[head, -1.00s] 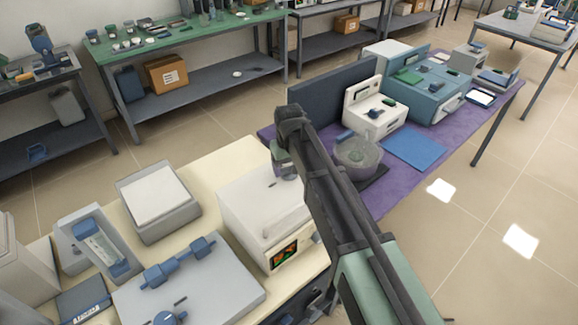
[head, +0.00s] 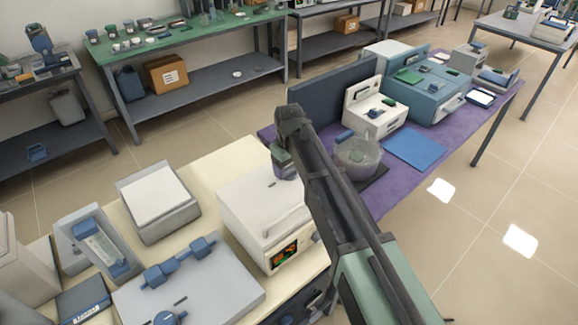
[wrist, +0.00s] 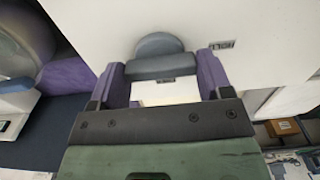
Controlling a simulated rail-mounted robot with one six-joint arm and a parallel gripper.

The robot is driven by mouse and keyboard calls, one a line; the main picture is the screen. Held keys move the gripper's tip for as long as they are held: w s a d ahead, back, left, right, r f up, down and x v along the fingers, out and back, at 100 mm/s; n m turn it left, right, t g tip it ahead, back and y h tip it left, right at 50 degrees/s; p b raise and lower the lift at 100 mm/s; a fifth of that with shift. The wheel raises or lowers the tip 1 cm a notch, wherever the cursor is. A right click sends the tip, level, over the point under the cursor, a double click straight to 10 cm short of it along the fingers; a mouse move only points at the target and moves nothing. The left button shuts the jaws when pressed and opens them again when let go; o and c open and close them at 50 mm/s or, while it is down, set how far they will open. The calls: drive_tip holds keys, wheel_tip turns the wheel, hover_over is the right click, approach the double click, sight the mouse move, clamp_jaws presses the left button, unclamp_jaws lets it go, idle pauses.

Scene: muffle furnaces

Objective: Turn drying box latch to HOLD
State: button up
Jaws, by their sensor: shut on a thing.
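The drying box appears to be the white box (head: 240,205) with a small lit display on its front, left of my arm in the head view. My gripper (head: 286,168) points down at its far right top edge there. In the wrist view, the two purple fingers of my gripper (wrist: 162,78) stand on either side of a blue-grey latch knob (wrist: 160,65) on a white surface (wrist: 265,25). They are shut on its bar. A small dark label (wrist: 221,45) sits right of the knob; its text is too small to read. In the head view, my arm and gripper hide the latch.
A round clear-walled vessel (head: 358,155) and a dark upright panel (head: 325,97) stand close beyond my arm on the purple bench (head: 445,138). A flat grey device with blue parts (head: 215,285) and a white-topped scale (head: 157,195) stand left of the box.

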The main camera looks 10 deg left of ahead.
sight(289, 168)
drive_tip(key=o, duration=0.9)
wheel_tip(289, 168, up, 11)
drive_tip(key=p, duration=1)
drive_tip(key=shift+f+p, duration=0.15)
drive_tip(key=shift+p, duration=0.25)
